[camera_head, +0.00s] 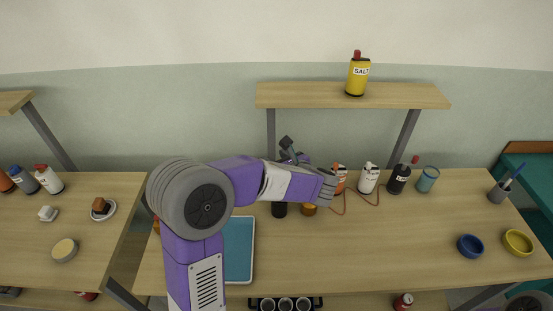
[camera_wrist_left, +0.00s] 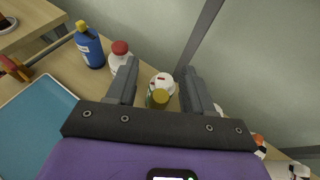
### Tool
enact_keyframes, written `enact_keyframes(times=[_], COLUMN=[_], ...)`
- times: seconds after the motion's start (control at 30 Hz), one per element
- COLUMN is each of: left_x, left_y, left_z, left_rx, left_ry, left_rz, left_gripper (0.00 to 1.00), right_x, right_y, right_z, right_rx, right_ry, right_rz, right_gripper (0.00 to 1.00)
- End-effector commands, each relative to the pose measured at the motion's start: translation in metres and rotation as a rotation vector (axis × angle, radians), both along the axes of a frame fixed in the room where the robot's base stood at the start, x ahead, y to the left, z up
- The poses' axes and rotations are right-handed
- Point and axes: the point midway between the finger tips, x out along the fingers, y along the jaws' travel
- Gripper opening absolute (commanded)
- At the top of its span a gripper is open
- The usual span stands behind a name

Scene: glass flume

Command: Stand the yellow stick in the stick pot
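I cannot make out the yellow stick for sure in either view; my left arm hides part of the table. A small dark grey pot (camera_head: 496,194) stands at the table's right end with a blue stick (camera_head: 514,176) leaning in it. It looks like the stick pot. My left gripper (camera_head: 287,147) is over the back of the table, far left of the pot. In the left wrist view its fingers (camera_wrist_left: 159,68) are apart. A yellow-topped thing (camera_wrist_left: 160,98) and a white-capped container (camera_wrist_left: 162,81) show between them; I see no contact.
Along the table's back stand a white bottle (camera_head: 368,179), a black bottle (camera_head: 398,180) and a blue cup (camera_head: 428,180). Blue (camera_head: 470,246) and yellow (camera_head: 517,242) bowls lie at right. The table's middle right is clear.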

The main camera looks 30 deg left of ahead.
Motion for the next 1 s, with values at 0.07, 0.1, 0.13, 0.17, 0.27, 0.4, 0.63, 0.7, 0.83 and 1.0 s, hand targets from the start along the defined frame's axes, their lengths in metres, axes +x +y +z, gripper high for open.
enact_keyframes(times=[0.07,0.1,0.13,0.17,0.27,0.4,0.63,0.7,0.83,1.0], left_x=[0.000,0.000,0.000,0.000,-0.003,-0.013,-0.029,-0.032,-0.035,-0.035], left_y=[0.000,0.000,0.000,-0.001,-0.006,-0.024,-0.053,-0.057,-0.061,-0.061], left_z=[0.000,0.000,0.000,0.000,0.003,0.012,0.026,0.028,0.030,0.029], left_rx=[0.000,0.000,0.000,0.000,-0.001,0.000,-0.001,-0.001,0.000,0.000], left_ry=[0.000,0.000,0.000,0.000,0.000,0.000,-0.001,-0.001,-0.001,0.000], left_rz=[0.000,0.000,0.000,0.000,-0.001,-0.004,-0.004,-0.001,0.000,0.000], left_gripper=[0.52,0.52,0.52,0.52,0.52,0.52,0.52,0.52,0.52,0.52], right_x=[0.000,0.000,0.000,0.000,0.000,0.000,0.000,0.000,0.000,0.000], right_y=[0.000,0.000,0.000,0.000,0.000,0.000,0.000,0.000,0.000,0.000], right_z=[0.000,0.000,0.000,0.000,0.001,0.005,0.011,0.011,0.012,0.011], right_rx=[0.000,0.000,0.000,0.000,0.000,0.000,0.000,0.000,0.000,0.000], right_ry=[0.000,0.000,0.000,0.000,0.000,0.000,0.000,0.000,0.000,0.000], right_rz=[0.000,0.000,0.000,0.000,0.000,0.000,0.000,0.000,0.000,0.000], right_gripper=[0.52,0.52,0.52,0.52,0.52,0.52,0.52,0.52,0.52,0.52])
